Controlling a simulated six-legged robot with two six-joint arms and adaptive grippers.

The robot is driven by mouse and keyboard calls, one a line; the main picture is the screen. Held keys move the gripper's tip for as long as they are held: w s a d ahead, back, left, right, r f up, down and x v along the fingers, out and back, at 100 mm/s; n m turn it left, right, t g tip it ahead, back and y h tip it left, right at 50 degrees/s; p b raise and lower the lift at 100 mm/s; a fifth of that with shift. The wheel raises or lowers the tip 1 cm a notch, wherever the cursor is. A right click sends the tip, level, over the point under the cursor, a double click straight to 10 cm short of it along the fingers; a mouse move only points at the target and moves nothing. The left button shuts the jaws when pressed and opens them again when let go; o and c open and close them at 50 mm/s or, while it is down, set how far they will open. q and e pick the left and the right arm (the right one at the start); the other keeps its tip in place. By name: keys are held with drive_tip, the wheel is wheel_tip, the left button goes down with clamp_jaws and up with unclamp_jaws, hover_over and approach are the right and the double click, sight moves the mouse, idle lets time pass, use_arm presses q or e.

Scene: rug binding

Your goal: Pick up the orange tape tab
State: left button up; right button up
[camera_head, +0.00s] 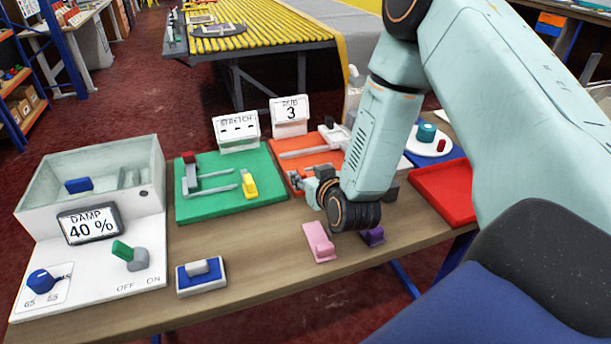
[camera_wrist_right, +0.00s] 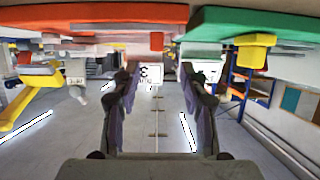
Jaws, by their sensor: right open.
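My right gripper (camera_head: 312,184) is low over the front edge of the orange board (camera_head: 300,148), with its arm coming in from the right. In the right wrist view, which is upside down, its two fingers (camera_wrist_right: 158,80) stand wide apart with nothing between them. In the head view I cannot make the tab out; the arm hides part of the board. My left gripper is not in view.
The green board (camera_head: 225,204) with a yellow block (camera_head: 249,185) lies left of the gripper. A pink block (camera_head: 319,242) and a purple block (camera_head: 373,236) sit in front. A red tray (camera_head: 445,196) is to the right. Bare wood (camera_head: 255,240) lies front centre.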

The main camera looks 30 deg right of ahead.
sight(301, 169)
drive_tip(key=x, duration=0.5)
drive_tip(key=shift+w+d+f+b, duration=0.2)
drive_tip(key=shift+d+f+b, duration=0.1)
drive_tip(key=shift+f, duration=0.05)
drive_tip(key=shift+w+a+r, duration=0.1)
drive_tip(key=shift+w+a, duration=0.05)
drive_tip(key=shift+w, duration=0.05)
drive_tip(key=shift+w+d, duration=0.1)
drive_tip(key=shift+d, duration=0.15)
drive_tip(key=shift+w+d+f, duration=0.1)
drive_tip(key=shift+f, duration=0.15)
drive_tip(key=shift+c, duration=1.1)
drive_tip(key=shift+a+r, duration=0.2)
drive_tip(key=shift+a, duration=0.05)
drive_tip(key=c, duration=0.5)
drive_tip(key=shift+d+f, duration=0.1)
drive_tip(key=shift+d, duration=0.05)
clamp_jaws()
